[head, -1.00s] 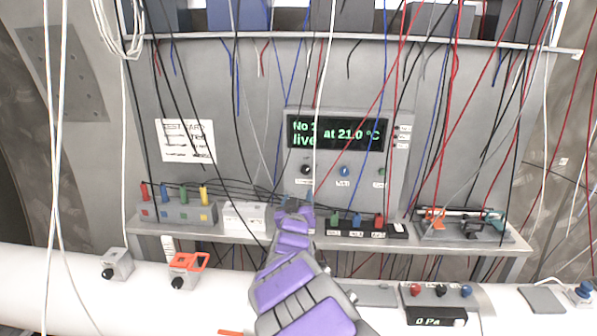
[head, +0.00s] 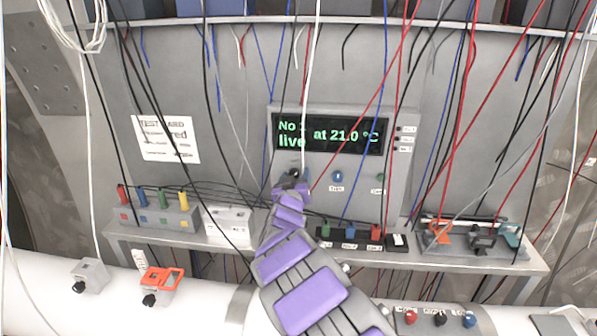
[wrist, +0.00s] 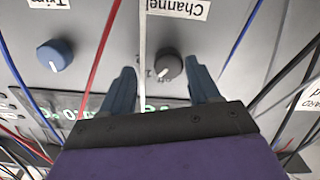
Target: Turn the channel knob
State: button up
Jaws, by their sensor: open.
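The channel knob (wrist: 168,68) is small, round and dark with a pale pointer mark. It shows in the wrist view near a "Channel" label, upside down there. My gripper (wrist: 160,72) is open, with one blue-grey finger on each side of the knob and a visible gap to each. Contact is not seen. In the head view my gripper (head: 291,179) is at the lower left of the grey instrument panel (head: 398,180) and mostly hides the knob. The panel's display (head: 330,134) reads "No 1 live at 21.0 °C" in green.
A blue trim knob (head: 337,176) sits right of my gripper. Loose red, blue, black and white cables hang across the panel; a white one (wrist: 142,60) passes between my fingers. A shelf (head: 190,240) below holds several coloured connectors and boxes.

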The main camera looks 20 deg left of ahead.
jog(key=shift+w+f, duration=0.2)
jog(key=shift+w, duration=0.2)
jog(key=shift+s+a, duration=0.15)
jog(key=shift+a, duration=0.5)
jog(key=shift+a+f, duration=0.2)
jog(key=shift+a, duration=0.3)
jog(key=shift+c, duration=1.3)
jog(key=shift+d, duration=0.7)
jog(key=c, duration=0.4)
jog(key=shift+a+r, duration=0.1)
jog(key=shift+a, duration=0.1)
jog(key=c, duration=0.4)
